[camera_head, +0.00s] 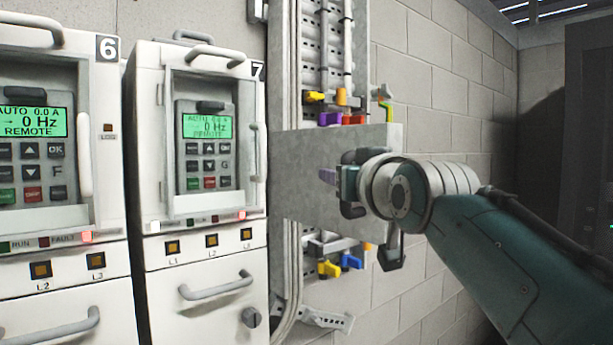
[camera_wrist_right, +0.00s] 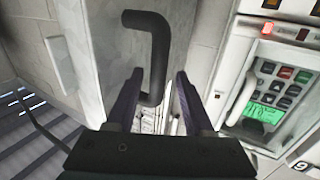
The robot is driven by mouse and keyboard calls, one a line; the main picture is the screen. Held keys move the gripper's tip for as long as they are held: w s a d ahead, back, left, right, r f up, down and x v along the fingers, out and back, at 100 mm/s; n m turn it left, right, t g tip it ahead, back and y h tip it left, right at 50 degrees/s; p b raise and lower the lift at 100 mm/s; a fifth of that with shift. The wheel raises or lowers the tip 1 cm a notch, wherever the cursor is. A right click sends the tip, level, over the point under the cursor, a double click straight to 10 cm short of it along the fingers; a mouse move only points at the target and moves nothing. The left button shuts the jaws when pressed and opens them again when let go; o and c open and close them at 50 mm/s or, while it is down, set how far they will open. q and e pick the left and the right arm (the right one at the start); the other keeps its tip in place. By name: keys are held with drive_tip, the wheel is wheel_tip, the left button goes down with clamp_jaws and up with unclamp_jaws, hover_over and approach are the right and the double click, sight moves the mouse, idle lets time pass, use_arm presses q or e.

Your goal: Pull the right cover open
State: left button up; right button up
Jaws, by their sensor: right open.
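In the wrist view a dark bar handle (camera_wrist_right: 152,55) stands out from a flat grey metal cover (camera_wrist_right: 96,45). My right gripper (camera_wrist_right: 159,82) is open, with its purple fingers on either side of the lower part of the handle. I cannot tell whether either finger touches it. In the head view the grey cover (camera_head: 303,190) stands in front of the wall trunking. My right gripper (camera_head: 328,176) is at the cover's right part, its wrist hiding much of that area and most of the handle. My left gripper is not in view.
White drive cabinet 7 (camera_head: 150,190) stands just left of the cover, with cabinet 6 (camera_head: 112,235) beyond it. Coloured connectors (camera_head: 328,118) show above the cover and more (camera_head: 329,268) below it. A block wall (camera_head: 440,70) lies behind; a dark cabinet (camera_head: 590,130) stands far right.

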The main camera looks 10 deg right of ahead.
drive_tip(key=s+b, duration=0.4)
drive_tip(key=s, duration=0.5)
drive_tip(key=shift+s+d, duration=0.4)
drive_tip(key=shift+d, duration=0.05)
drive_tip(key=shift+f, duration=0.1)
